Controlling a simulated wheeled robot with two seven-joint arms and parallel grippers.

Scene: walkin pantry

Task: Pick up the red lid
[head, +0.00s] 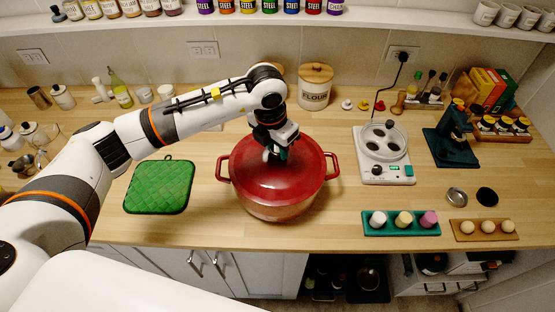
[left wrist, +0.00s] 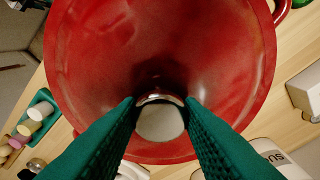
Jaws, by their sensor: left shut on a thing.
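The red lid (head: 268,178) sits on the red pot (head: 272,209) in the middle of the counter. In the left wrist view the red lid (left wrist: 210,50) fills most of the picture, with its round knob (left wrist: 160,122) between my fingers. My left gripper (head: 275,155) comes down from above over the lid's centre. In the left wrist view my left gripper (left wrist: 160,108) has its two green fingers on either side of the knob and is shut on it. The lid looks level on the pot. My right gripper does not show.
A green quilted potholder (head: 160,187) lies left of the pot. A white appliance (head: 384,152) stands to the right. A teal tray (head: 401,223) with several coloured pieces is at the front right. A flour canister (head: 315,90) stands behind. A shelf (head: 380,17) runs above.

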